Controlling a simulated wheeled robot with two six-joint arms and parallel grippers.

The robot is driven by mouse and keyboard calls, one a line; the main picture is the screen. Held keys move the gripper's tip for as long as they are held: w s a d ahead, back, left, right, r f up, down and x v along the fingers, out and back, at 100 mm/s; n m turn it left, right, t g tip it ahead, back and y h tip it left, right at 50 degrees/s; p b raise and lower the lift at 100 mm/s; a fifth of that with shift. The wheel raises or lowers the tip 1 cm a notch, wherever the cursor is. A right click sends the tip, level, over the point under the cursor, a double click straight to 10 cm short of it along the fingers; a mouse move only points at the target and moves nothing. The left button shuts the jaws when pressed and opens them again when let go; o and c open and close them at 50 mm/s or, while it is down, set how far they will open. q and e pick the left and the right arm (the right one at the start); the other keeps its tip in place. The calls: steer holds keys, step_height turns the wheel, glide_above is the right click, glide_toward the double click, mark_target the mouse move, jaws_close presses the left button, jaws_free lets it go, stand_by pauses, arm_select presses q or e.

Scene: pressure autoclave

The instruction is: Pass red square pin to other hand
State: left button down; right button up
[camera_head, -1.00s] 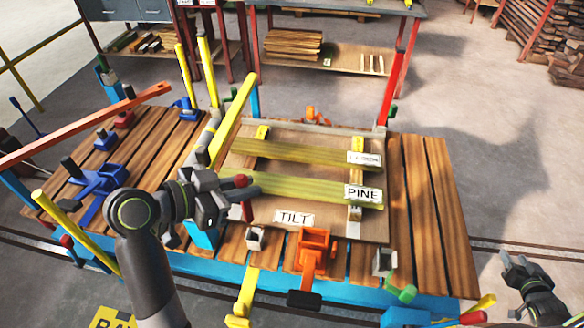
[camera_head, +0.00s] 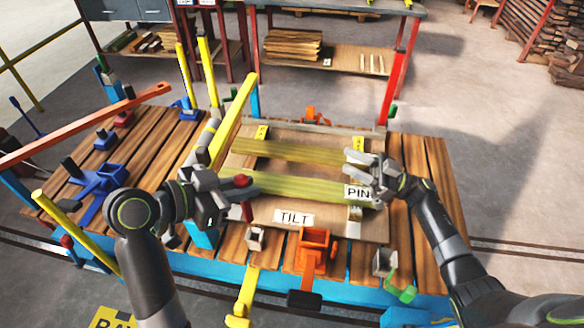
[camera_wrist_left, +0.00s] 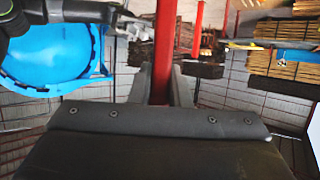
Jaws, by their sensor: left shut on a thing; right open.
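The red square pin (camera_head: 247,211) is upright in my left gripper (camera_head: 243,190), its red top showing above the fingers and its lower part below them, over the left side of the work table. In the left wrist view the red pin (camera_wrist_left: 165,45) stands between the two fingers. My left gripper is shut on it. My right gripper (camera_head: 366,173) is open and empty, to the right of the pin, above the right end of the boards and partly over the PINE label. A wide gap separates the two grippers.
Two yellow-green boards (camera_head: 290,187) lie across a panel with a TILT label (camera_head: 294,217) on the slatted table (camera_head: 425,200). A yellow bar (camera_head: 234,117) slants up behind my left gripper. An orange clamp (camera_head: 313,250) and yellow clamp (camera_head: 243,297) are at the front edge.

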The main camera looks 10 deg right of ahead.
mark_target(242, 204)
steer(key=s+a+n+g+h, duration=0.2)
steer(key=a+g, duration=0.3)
steer(key=a, duration=0.3)
steer(key=s+a+r+n+g+h, duration=0.1)
steer(key=s+a+n+g+h, duration=0.1)
steer(key=a, duration=0.7)
steer(key=s+a+r+n+g+h, duration=0.1)
steer(key=s+a+n+g+h, duration=0.1)
steer(key=s+a+n+g, duration=0.2)
steer(key=shift+s+a+r+n+g+h, duration=0.1)
steer(key=shift+s+a+n+g+h, duration=0.2)
steer(key=shift+a+g, duration=0.8)
steer(key=shift+s+a+r+n+g, duration=0.1)
steer(key=shift+a+n+g, duration=0.45)
steer(key=shift+a, duration=0.95)
steer(key=shift+c, duration=0.3)
steer(key=shift+w, duration=0.1)
jaws_close()
arm_select(q)
steer(key=c, duration=1.3)
jaws_free()
steer(key=shift+a, duration=0.1)
steer(key=shift+v, duration=5.85)
